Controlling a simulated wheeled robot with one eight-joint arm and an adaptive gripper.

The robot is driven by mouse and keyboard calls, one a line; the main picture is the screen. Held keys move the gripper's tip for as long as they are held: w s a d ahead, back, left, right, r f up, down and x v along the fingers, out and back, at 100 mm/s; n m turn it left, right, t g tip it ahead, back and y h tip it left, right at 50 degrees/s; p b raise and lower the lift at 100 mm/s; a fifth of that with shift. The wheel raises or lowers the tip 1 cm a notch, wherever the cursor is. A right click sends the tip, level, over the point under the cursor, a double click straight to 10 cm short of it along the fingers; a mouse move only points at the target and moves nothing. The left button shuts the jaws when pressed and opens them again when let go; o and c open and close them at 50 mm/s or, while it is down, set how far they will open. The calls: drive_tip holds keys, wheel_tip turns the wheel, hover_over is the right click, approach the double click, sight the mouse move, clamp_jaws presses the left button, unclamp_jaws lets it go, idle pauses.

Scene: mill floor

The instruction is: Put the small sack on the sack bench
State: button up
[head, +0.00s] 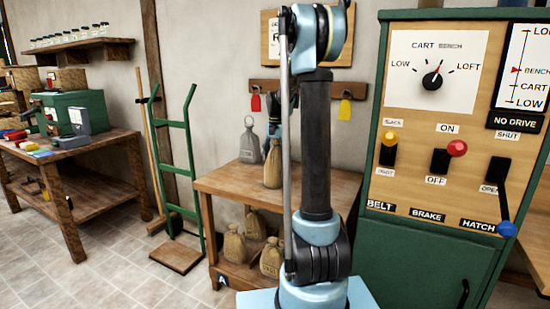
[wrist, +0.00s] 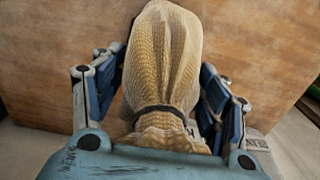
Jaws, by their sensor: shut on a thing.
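The small tan sack (head: 272,170) is upright over the top of the wooden bench (head: 218,182), its base at or just above the boards; I cannot tell if it touches. My gripper (head: 274,138) is shut on it from above, partly hidden behind my arm. In the wrist view the sack (wrist: 163,60) hangs between the two blue fingers (wrist: 160,95), its dark tie near the palm. The bench top (wrist: 60,60) fills the view behind it.
A grey ringed object (head: 249,143) stands on the bench left of the sack. Several tan sacks (head: 234,245) sit on the lower shelf. A green hand truck (head: 180,160) leans at the left. A green control cabinet (head: 420,235) stands at the right.

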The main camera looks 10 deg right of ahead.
drive_tip(key=o, duration=2.1)
wheel_tip(320, 180, up, 12)
drive_tip(key=shift+s+r, duration=0.1)
drive_tip(key=s+f+n+t, duration=0.1)
drive_tip(key=s+f+n, duration=0.15)
drive_tip(key=s, duration=0.95)
drive_tip(key=s+f+n, duration=0.1)
drive_tip(key=s+f, duration=0.2)
drive_tip(key=s, duration=0.8)
drive_tip(key=s+f+n+t, duration=0.1)
drive_tip(key=s+f+n, duration=0.3)
drive_tip(key=s+f, duration=1.2)
drive_tip(key=shift+s+a, duration=0.15)
drive_tip(key=shift+s, duration=0.9)
